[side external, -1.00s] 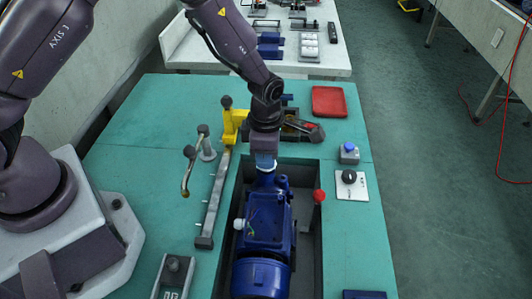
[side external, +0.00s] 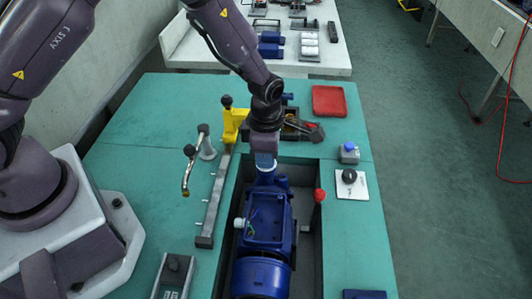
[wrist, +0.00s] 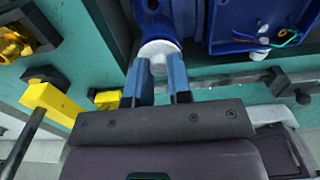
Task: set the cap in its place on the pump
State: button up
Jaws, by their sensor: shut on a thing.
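The blue pump (side external: 262,262) lies in the dark recess of the green table, its top box open with wires in it. Its blue body also fills the upper part of the wrist view (wrist: 182,18). The white cap (wrist: 157,50) sits between the blue fingertips of my gripper (wrist: 160,82). My gripper (side external: 265,160) is shut on it at the pump's far end. The cap is right up against the blue pipe end; whether it is fully seated I cannot tell. In the side view the cap is mostly hidden by the fingers.
A bent metal lever (side external: 190,170) and a grey rail (side external: 214,205) stand left of the recess. A yellow clamp (side external: 233,124) is close to my wrist on the left. A red-knobbed lever (side external: 319,196) is on the right. A red tray (side external: 329,101) lies behind.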

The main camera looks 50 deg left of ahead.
jog(key=shift+f, duration=0.1)
dwell(0.3)
jog(key=o, duration=0.9)
jog(key=shift+r, duration=3)
